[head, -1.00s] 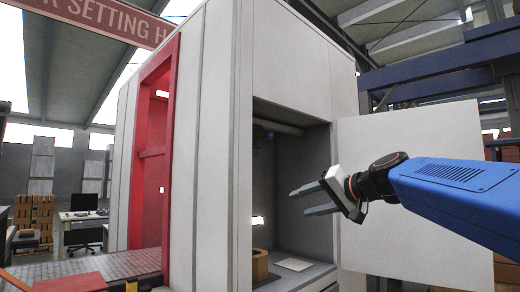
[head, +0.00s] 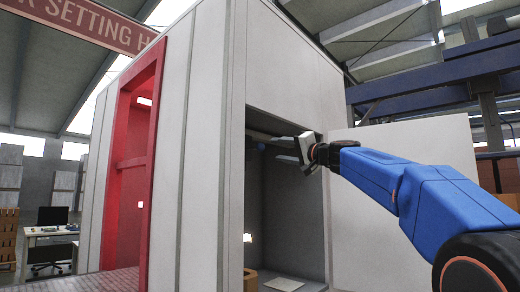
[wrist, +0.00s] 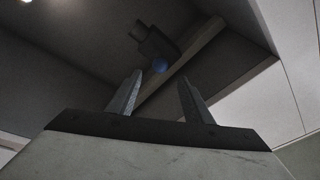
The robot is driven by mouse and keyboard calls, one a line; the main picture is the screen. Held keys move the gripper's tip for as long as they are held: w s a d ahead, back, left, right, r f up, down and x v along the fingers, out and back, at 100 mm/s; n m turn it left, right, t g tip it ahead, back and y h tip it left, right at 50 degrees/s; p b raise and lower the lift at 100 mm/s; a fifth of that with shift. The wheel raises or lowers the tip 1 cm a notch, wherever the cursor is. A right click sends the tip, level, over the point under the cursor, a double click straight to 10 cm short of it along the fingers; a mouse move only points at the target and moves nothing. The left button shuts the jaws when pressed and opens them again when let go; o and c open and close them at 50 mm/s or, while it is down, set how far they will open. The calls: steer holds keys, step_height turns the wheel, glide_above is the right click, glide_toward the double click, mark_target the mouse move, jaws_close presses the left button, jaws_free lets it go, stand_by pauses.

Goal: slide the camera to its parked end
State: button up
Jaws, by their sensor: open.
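The camera (wrist: 151,42) is a dark block with a round blue face, set on a pale rail (wrist: 193,53) under the ceiling of the booth; it lies just beyond my fingertips in the wrist view. In the head view only the blue part of the camera (head: 261,146) shows, small, below the rail near the top of the opening. My gripper (head: 275,148) is at the upper part of the opening, pointing in. Its fingers (wrist: 160,80) are apart and empty.
Inside below are a brown box (head: 250,281) and a pale sheet (head: 284,284). The space under the rail looks clear.

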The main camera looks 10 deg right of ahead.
mark_target(264, 148)
steer(key=x, duration=1.1)
steer(key=shift+w+r, duration=0.1)
jaws_close()
